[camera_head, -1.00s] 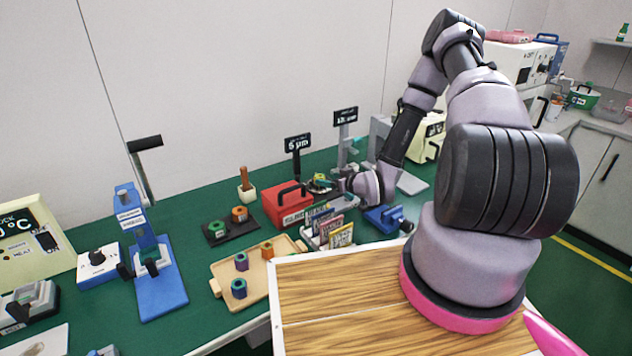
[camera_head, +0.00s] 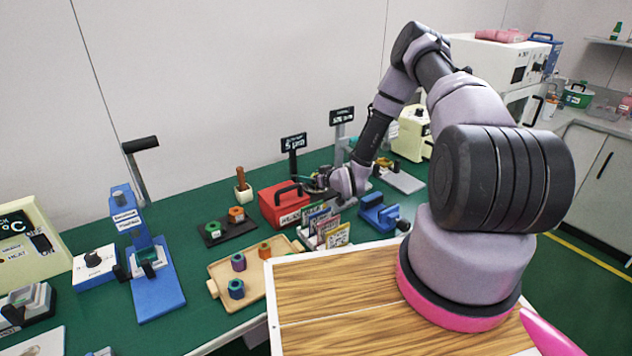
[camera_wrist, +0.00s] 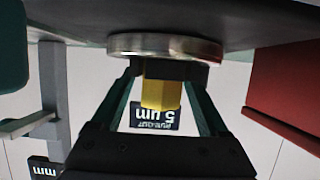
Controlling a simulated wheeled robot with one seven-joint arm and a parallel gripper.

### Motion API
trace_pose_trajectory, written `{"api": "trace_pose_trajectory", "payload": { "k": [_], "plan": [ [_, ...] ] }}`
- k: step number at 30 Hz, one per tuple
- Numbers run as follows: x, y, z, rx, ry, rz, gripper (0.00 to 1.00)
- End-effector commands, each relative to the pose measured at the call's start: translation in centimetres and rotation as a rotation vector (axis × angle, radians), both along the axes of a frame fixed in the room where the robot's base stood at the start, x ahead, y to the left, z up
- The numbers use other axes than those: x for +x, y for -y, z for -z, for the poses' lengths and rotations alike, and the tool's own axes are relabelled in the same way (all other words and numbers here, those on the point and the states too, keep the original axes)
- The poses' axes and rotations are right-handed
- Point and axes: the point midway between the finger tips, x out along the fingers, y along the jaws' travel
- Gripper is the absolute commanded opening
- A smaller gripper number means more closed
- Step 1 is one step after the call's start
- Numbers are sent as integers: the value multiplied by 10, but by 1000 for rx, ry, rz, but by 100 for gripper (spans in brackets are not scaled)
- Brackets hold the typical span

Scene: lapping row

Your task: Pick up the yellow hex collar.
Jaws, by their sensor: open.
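The yellow hex collar (camera_wrist: 160,93) shows in the wrist view, against a round metal plate (camera_wrist: 165,46); that picture appears upside down. My gripper (camera_wrist: 160,80) is open, with one teal finger on each side of the collar. Small gaps show between the fingers and the collar, and it is not gripped. In the head view my gripper (camera_head: 317,178) is behind the red box, and I cannot make out the collar there.
The red box (camera_head: 284,207) stands close to my gripper. A "5 µm" sign (camera_head: 293,143) rises behind it. Small packets (camera_head: 337,235) in a rack and a blue fixture (camera_head: 379,212) stand in front. A wooden tray (camera_head: 258,284) holds other collars.

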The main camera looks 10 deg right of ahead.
Motion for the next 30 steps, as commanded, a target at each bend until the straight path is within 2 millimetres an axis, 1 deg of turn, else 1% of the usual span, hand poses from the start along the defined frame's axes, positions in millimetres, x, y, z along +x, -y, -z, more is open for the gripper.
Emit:
{"api": "trace_pose_trajectory", "payload": {
  "k": [2, 3, 5, 6, 8, 16, 20, 25, 30],
  "plan": [
    [0, 0, 0, 0, 0, 0, 78],
    [0, 0, 0, 0, 0, 0, 62],
    [0, 0, 0, 0, 0, 0, 39],
    [0, 0, 0, 0, 0, 0, 24],
    [0, 0, 0, 0, 0, 0, 1],
    [0, 0, -1, 0, 0, 0, 0],
    [0, 0, -7, 0, 1, 0, 0],
    [0, 1, -29, -1, 3, -1, 0],
    [0, 0, -61, -1, 3, -1, 0]
  ]
}}
